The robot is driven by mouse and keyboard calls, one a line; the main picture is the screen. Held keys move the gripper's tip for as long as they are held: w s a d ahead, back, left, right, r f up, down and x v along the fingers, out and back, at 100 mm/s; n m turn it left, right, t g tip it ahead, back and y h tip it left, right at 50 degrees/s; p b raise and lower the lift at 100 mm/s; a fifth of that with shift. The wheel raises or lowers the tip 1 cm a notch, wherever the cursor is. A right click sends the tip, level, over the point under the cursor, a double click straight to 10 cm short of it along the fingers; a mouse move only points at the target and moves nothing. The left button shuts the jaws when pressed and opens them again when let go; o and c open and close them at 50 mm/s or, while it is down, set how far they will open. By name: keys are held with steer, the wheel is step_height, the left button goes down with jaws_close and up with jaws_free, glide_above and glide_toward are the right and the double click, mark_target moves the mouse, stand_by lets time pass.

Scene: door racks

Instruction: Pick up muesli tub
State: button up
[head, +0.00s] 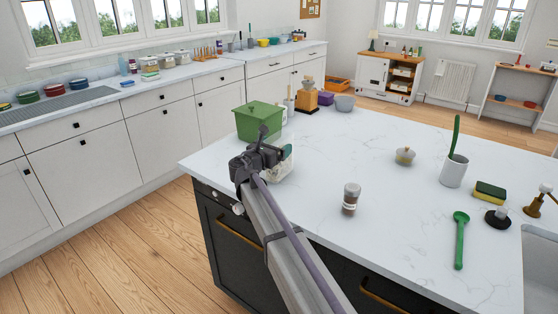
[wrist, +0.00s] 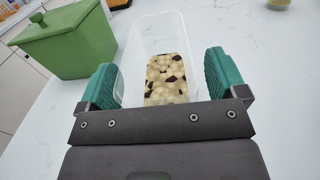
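The muesli tub is a clear, open-looking container with pale pieces and dark bits in it. In the wrist view the muesli tub (wrist: 168,75) stands between the two green fingers of my gripper (wrist: 163,72). The left finger is close to its wall, and a narrow gap shows at the right finger. The fingers are wide apart, and I see no clear grip. In the head view my gripper (head: 272,150) is at the island's left end and partly hides the tub (head: 280,170), which is on the worktop.
A green lidded bin (head: 260,121) stands close behind the tub. A brown-filled jar (head: 351,198) stands to the right on the white worktop (head: 330,150). The worktop between is clear.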

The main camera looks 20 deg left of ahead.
steer(key=c, duration=1.5)
steer(key=shift+r, duration=0.1)
